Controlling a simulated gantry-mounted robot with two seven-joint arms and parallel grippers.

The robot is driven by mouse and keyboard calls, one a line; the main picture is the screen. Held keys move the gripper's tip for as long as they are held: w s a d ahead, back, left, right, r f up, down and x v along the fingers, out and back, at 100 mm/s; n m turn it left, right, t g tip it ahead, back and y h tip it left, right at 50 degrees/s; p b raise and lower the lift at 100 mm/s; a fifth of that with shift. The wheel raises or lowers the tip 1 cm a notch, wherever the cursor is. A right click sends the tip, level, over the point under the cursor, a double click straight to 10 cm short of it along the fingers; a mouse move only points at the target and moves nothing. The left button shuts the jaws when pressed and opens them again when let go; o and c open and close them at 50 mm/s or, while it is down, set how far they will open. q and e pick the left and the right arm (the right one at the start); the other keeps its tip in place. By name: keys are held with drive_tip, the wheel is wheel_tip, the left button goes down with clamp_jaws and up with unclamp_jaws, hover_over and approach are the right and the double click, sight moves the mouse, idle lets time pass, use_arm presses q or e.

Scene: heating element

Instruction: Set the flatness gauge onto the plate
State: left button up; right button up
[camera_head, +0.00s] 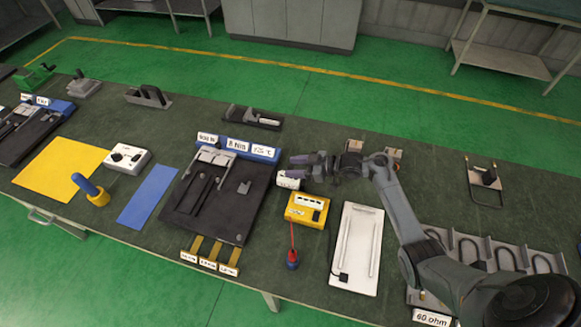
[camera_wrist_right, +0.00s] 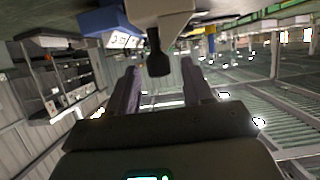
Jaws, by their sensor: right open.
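My right gripper (camera_head: 308,166) reaches in from the right, above the table by the blue labelled block. Its two fingers (camera_wrist_right: 161,85) are open. In the wrist view a dark knob (camera_wrist_right: 157,62) on a pale block (camera_wrist_right: 160,14) shows between the fingers, with gaps on both sides. In the head view a white labelled piece (camera_head: 289,179) sits just below the fingers; I cannot tell for sure that it is the flatness gauge. A white plate (camera_head: 345,276) with a thin bent rod lies to the lower right. A large dark plate fixture (camera_head: 230,220) lies left of the gripper. My left gripper is out of view.
A yellow box (camera_head: 307,211) with a red-leaded probe (camera_head: 292,258) stands between the dark fixture and the white plate. The blue labelled block (camera_head: 250,149) edges the fixture.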

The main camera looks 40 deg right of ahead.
drive_tip(key=shift+x, duration=0.95)
drive_tip(key=shift+c, duration=0.4)
clamp_jaws()
